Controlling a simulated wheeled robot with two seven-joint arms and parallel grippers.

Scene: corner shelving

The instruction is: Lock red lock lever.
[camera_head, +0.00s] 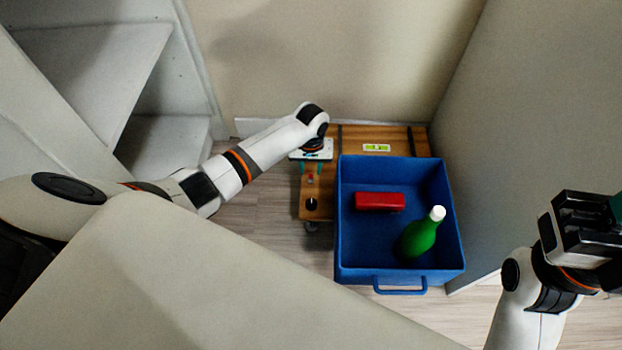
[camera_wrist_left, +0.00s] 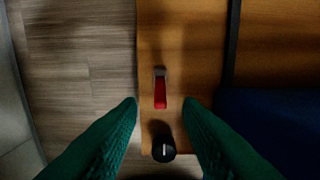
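The red lock lever (camera_wrist_left: 160,92) is a small red bar with a grey end, on the wooden cart top (camera_wrist_left: 190,50). In the head view it shows only as a small red spot (camera_head: 310,179) just below my left gripper (camera_head: 310,168). In the left wrist view the green fingers of my left gripper (camera_wrist_left: 160,104) are spread apart, one on each side of the lever's near end, with nothing between them. My right gripper (camera_head: 612,215) is at the right edge, partly cut off, away from the cart.
A black knob (camera_wrist_left: 163,149) with a white mark is near the lever. A blue crate (camera_head: 400,278) stands on the cart, holding a red block (camera_head: 380,201) and a green bottle (camera_head: 419,236). A wall (camera_head: 530,130) is close on the right; shelves (camera_head: 95,60) stand left.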

